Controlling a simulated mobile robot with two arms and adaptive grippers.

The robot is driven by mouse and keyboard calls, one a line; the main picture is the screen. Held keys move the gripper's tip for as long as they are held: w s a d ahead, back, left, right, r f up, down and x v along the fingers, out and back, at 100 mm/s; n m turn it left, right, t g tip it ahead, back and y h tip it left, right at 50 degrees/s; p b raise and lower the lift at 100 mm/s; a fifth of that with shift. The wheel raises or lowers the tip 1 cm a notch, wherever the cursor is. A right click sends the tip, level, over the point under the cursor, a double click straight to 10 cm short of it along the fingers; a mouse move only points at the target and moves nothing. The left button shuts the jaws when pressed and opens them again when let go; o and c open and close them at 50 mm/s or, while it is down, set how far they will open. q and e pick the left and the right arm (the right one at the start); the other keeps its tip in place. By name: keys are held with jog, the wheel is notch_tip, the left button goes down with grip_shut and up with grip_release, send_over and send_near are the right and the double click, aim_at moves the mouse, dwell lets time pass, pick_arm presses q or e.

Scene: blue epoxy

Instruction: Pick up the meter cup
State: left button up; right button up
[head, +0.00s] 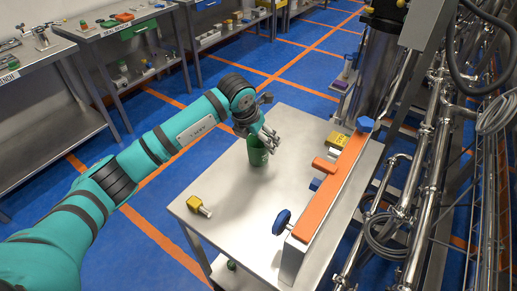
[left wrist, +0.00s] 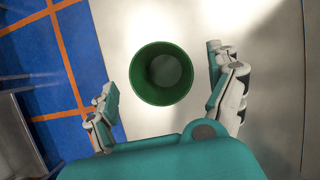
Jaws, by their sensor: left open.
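A dark green cup (head: 257,152), which I take to be the meter cup, stands upright on the metal table (head: 224,190). In the left wrist view the cup (left wrist: 161,74) is seen from above, with its round mouth open and its inside dark. My left gripper (head: 267,138) is open just above and beside the cup's rim. In the left wrist view one finger is left of the cup and the other right of it, with visible gaps on both sides. How far the fingertips reach down beside the cup is hard to tell. My right gripper is not in view.
A yellow-capped piece (head: 199,206) lies near the table's left edge. An orange-topped fixture (head: 329,191) with blue knobs runs along the right side, and a yellow block (head: 337,140) is at the back. Steel pipes (head: 432,150) stand beyond. The table's middle is clear.

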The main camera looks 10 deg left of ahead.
pick_arm(q)
jog(key=c, duration=1.2)
jog(key=shift+o, duration=0.2)
